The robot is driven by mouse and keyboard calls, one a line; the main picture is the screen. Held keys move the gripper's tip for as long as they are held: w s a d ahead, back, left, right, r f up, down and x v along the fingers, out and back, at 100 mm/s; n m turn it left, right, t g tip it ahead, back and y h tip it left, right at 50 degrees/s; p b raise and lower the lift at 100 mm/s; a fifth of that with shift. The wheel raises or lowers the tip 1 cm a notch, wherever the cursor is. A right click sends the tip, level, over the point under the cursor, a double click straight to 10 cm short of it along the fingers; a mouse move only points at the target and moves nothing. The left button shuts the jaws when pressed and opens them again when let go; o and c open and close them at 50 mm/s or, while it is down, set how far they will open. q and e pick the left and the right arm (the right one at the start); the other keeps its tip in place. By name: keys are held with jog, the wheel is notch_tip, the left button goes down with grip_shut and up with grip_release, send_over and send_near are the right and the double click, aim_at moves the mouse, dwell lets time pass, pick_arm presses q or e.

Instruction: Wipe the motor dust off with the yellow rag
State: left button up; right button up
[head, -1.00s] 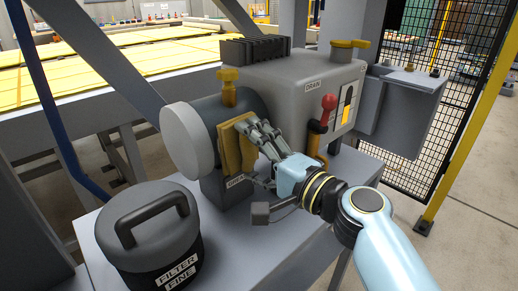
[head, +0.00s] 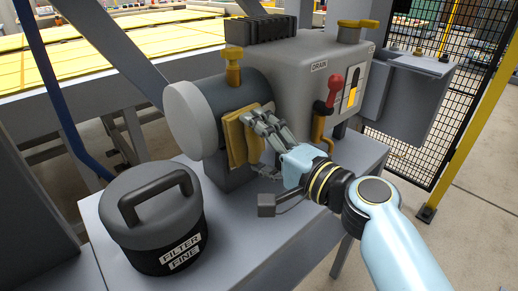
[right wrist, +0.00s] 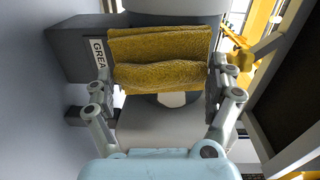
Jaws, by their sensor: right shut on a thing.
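The yellow rag (head: 238,138) is folded and lies against the side of the dark motor cylinder (head: 242,90) in the head view. My right gripper (head: 258,125) is shut on the rag. In the right wrist view the rag (right wrist: 160,60) spans between the two fingers, in front of the grey motor body. The motor has a light grey round end cap (head: 190,120) and a yellow knob (head: 233,66) on top. Dust cannot be made out on the visible surface, and the part behind the rag is hidden. My left gripper is not in view.
A dark canister labelled FILTER FINE (head: 153,220) stands at the front left of the grey bench (head: 250,250). A grey tank (head: 310,75) with a red-knobbed lever (head: 335,85) stands right of the motor. A black mesh fence (head: 432,120) is further right.

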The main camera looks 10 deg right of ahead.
jog(key=shift+w+a+r, duration=0.15)
jog(key=shift+w+r, duration=0.3)
jog(key=shift+r, duration=0.05)
jog(key=shift+w+a+r, duration=0.15)
jog(key=shift+w+r, duration=0.25)
jog(key=shift+r, duration=0.1)
jog(key=shift+w+d+b, duration=0.25)
jog(key=shift+d, duration=0.25)
jog(key=shift+w+d+b, duration=0.2)
jog(key=shift+d, duration=0.3)
jog(key=shift+c, duration=0.9)
jog(key=shift+w+d, duration=0.5)
jog(key=shift+d, duration=0.15)
jog(key=shift+c, duration=0.6)
jog(key=shift+s+f, duration=0.1)
jog(key=shift+s+d, duration=0.2)
jog(key=shift+c, duration=1.1)
jog(key=shift+v, duration=2.6)
jog(key=shift+c, duration=0.2)
jog(key=shift+f, duration=0.15)
